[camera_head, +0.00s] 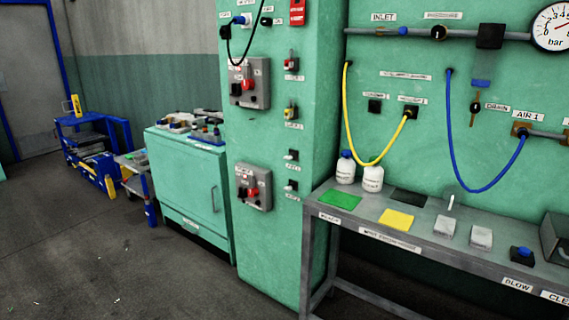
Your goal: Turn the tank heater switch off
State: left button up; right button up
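Neither of my grippers is in view.
A grey bench (420,254) at right bears bottles, a green mat (340,200) and a yellow mat (396,220). Yellow (349,130) and blue hoses (452,150) hang above it. A green cabinet (190,190) stands left of the column. Floor at front left is clear.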

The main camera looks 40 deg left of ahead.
aim_at(264, 20)
jog(key=u, duration=1.25)
jog(key=i+j+z, duration=0.1)
jog(key=i+z, duration=0.2)
jog(key=i, duration=0.2)
jog(key=i+j+z, duration=0.3)
jog(key=i, duration=0.25)
